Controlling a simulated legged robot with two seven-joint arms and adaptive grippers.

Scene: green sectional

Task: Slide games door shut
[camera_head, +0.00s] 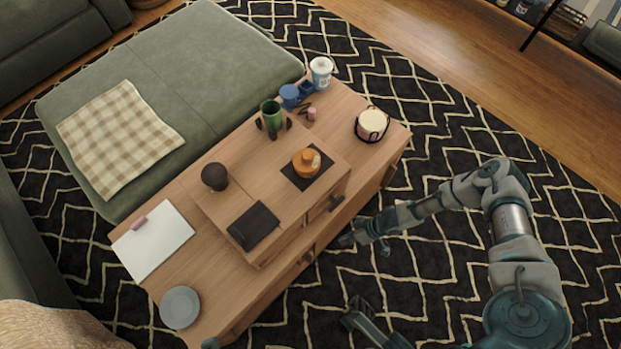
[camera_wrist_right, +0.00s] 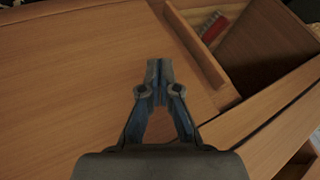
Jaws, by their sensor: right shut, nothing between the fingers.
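The wooden coffee table (camera_head: 215,298) stands on the patterned rug, its front side facing my right arm. The games door cannot be singled out with certainty from above in the head view. My right gripper (camera_head: 350,239) is shut and empty, close to the table's front. In the right wrist view, my right gripper (camera_wrist_right: 158,75) is over a broad wooden panel (camera_wrist_right: 75,75); contact cannot be told. Beside it, at upper right, is an open compartment (camera_wrist_right: 207,22) with something red inside and a darker wood panel (camera_wrist_right: 265,50).
A green sofa section (camera_head: 190,60) borders the far side. Open rug (camera_head: 430,285) lies in front.

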